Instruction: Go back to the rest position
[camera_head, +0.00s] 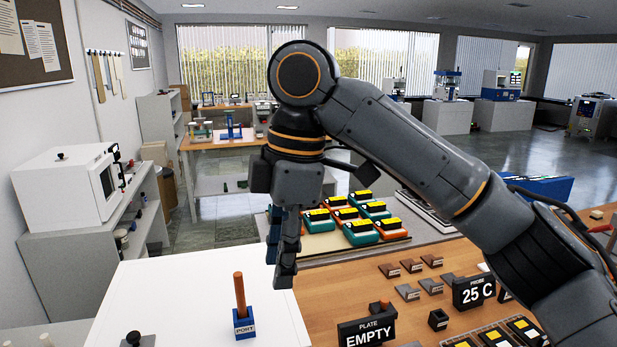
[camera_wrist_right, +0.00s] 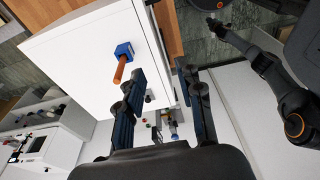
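My right gripper (camera_head: 284,262) hangs down from its raised arm in the middle of the head view. In the right wrist view my right gripper (camera_wrist_right: 161,78) has its two dark fingers wide apart, with nothing between them. It is near the white table top (camera_head: 190,290), on the right side of a blue block marked PORT (camera_head: 244,323) with an upright orange-brown rod (camera_head: 239,291). A dark, slender arm end with an orange ring shows at the right of the wrist view. It looks like my left arm, but its finger state is unclear. The head view shows no left gripper.
A wooden bench on the right holds EMPTY (camera_head: 368,335) and 25 C (camera_head: 474,292) signs and small blocks. Behind the right gripper is a tray of teal and orange boxes with yellow tops (camera_head: 361,232). A white oven (camera_head: 68,187) stands left.

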